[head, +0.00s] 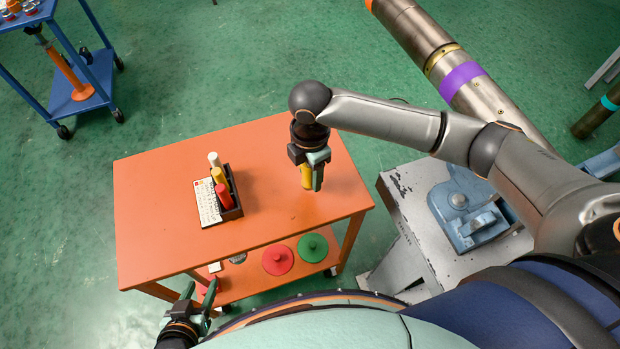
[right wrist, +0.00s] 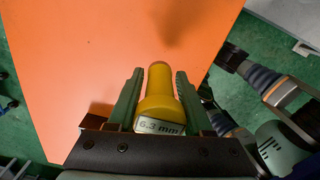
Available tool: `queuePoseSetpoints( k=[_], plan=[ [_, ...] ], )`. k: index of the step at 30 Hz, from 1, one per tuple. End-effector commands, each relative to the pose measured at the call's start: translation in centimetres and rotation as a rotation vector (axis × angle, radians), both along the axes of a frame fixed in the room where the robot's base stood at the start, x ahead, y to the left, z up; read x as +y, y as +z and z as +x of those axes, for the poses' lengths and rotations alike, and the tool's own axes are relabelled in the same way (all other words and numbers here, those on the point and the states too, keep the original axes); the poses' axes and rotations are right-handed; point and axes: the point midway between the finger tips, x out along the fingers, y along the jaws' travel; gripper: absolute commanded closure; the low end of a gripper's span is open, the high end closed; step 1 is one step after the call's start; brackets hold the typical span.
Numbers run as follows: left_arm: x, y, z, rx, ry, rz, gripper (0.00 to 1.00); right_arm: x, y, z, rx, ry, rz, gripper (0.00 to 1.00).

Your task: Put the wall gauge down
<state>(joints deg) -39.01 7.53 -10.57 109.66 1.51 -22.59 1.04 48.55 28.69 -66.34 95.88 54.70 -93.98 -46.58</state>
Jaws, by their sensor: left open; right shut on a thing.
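The yellow wall gauge (head: 306,177), labelled 6.3 mm, is in my right gripper (head: 313,185) over the right part of the orange table (head: 270,215). In the right wrist view the gauge (right wrist: 160,92) sits between the two green fingers (right wrist: 158,95), its label end towards the camera and its narrower end pointing at the tabletop. I cannot tell whether its far end touches the table. My left gripper (head: 202,296) is open and empty, low beside the table's front left corner.
A dark rack (head: 233,208) holding white, yellow and red cylinders stands left of centre on the table, beside a printed card (head: 207,203). Red (head: 278,260) and green (head: 312,248) discs lie on the lower shelf. The tabletop around my right gripper is clear.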

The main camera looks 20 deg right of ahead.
Motion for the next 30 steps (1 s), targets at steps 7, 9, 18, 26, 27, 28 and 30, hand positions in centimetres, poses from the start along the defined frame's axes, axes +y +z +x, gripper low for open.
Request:
queuePoseSetpoints(
  k=[7,9,18,26,27,28,30],
  plan=[
    [0.0,0.0,0.0,-0.001,0.0,0.0,0.5,0.0,-3.1,0.3,0.001,0.0,-0.001,1.0],
    [0.0,0.0,0.0,-0.001,0.0,0.0,0.5,0.0,-3.4,0.4,-0.001,0.001,-0.001,1.0],
    [0.0,0.0,0.1,-0.002,0.0,0.0,0.5,0.0,-3.7,0.3,-0.001,0.0,-0.001,1.0],
    [0.0,0.1,0.1,-0.002,0.001,0.0,0.5,0.0,-3.7,0.3,-0.001,0.0,-0.001,0.24],
    [0.0,0.1,0.1,-0.003,0.001,0.0,0.5,0.0,-3.7,0.3,-0.001,0.0,-0.001,0.2],
    [0.0,0.1,0.1,-0.003,0.001,0.0,0.5,0.0,-3.7,0.3,-0.001,0.0,-0.001,0.2],
    [0.0,0.1,0.1,-0.003,0.001,0.0,0.5,0.0,-3.7,0.3,-0.001,0.0,-0.001,0.2]
  ],
)
